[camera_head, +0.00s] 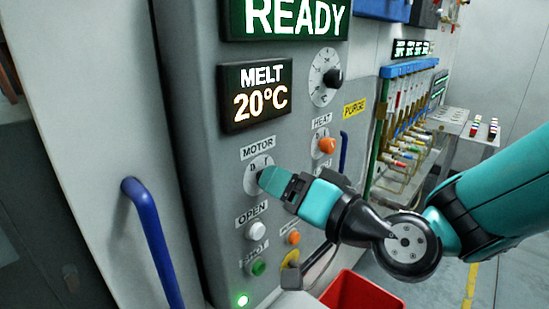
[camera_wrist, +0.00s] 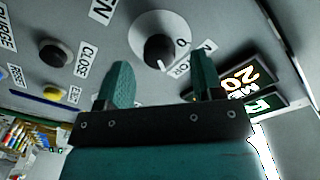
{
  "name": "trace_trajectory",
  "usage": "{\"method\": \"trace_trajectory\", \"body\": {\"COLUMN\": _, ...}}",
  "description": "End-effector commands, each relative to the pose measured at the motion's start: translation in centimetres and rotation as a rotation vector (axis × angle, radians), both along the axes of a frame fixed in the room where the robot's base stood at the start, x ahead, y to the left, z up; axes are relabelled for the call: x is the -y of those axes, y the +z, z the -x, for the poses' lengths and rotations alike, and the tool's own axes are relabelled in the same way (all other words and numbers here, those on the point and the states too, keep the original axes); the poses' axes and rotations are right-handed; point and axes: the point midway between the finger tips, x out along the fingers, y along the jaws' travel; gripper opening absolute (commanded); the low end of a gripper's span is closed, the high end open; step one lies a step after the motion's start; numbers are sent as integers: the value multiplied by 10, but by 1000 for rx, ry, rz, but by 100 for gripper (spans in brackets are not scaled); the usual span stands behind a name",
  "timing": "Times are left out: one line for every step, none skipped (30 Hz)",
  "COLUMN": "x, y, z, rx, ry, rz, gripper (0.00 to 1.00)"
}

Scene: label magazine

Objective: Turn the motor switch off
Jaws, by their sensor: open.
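The motor switch is a black knob on a round white dial, under a MOTOR label on the grey panel. In the head view its dial (camera_head: 252,168) shows, with the knob hidden behind my gripper (camera_head: 268,180). In the wrist view the black knob (camera_wrist: 158,48) is seen ahead of my gripper (camera_wrist: 163,80), between the two teal fingers. The fingers are apart with nothing between them that I can see held. A 0 mark shows beside the knob. I cannot tell whether the fingers touch the knob.
The HEAT knob (camera_head: 326,145) is up and right. A blue handle (camera_head: 150,235) sticks out at left. A red bin (camera_head: 362,292) stands below the arm.

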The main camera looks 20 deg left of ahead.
Motion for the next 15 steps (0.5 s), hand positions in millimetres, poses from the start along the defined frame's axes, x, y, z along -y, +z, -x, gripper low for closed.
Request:
{"method": "trace_trajectory", "body": {"x": -7, "y": 4, "z": -3, "rx": 1, "ry": 1, "rz": 1, "gripper": 61}}
{"method": "trace_trajectory", "body": {"x": -10, "y": 4, "z": -5, "rx": 1, "ry": 0, "rz": 0, "gripper": 61}}
{"method": "trace_trajectory", "body": {"x": -14, "y": 3, "z": -6, "rx": 0, "ry": 1, "rz": 1, "gripper": 61}}
{"method": "trace_trajectory", "body": {"x": -16, "y": 3, "z": -7, "rx": 0, "ry": 1, "rz": 0, "gripper": 61}}
{"method": "trace_trajectory", "body": {"x": -18, "y": 3, "z": -8, "rx": 1, "ry": 1, "rz": 0, "gripper": 61}}
{"method": "trace_trajectory", "body": {"x": -20, "y": 1, "z": -9, "rx": 1, "ry": 1, "rz": 1, "gripper": 61}}
{"method": "trace_trajectory", "body": {"x": -21, "y": 1, "z": -9, "rx": 1, "ry": 1, "rz": 1, "gripper": 61}}
{"method": "trace_trajectory", "body": {"x": -21, "y": 1, "z": -10, "rx": 1, "ry": 0, "rz": 0, "gripper": 61}}
{"method": "trace_trajectory", "body": {"x": -22, "y": 0, "z": -10, "rx": 0, "ry": 0, "rz": 0, "gripper": 61}}
{"method": "trace_trajectory", "body": {"x": -22, "y": 0, "z": -10, "rx": 0, "ry": 0, "rz": 0, "gripper": 61}}
{"method": "trace_trajectory", "body": {"x": -22, "y": 0, "z": -10, "rx": 0, "ry": -1, "rz": -1, "gripper": 61}}
{"method": "trace_trajectory", "body": {"x": -22, "y": 0, "z": -11, "rx": 0, "ry": -1, "rz": -1, "gripper": 61}}
{"method": "trace_trajectory", "body": {"x": -22, "y": 0, "z": -11, "rx": 0, "ry": -1, "rz": -1, "gripper": 61}}
{"method": "trace_trajectory", "body": {"x": -22, "y": 0, "z": -11, "rx": 0, "ry": -1, "rz": -1, "gripper": 61}}
{"method": "trace_trajectory", "body": {"x": -22, "y": 0, "z": -11, "rx": 0, "ry": -1, "rz": -1, "gripper": 61}}
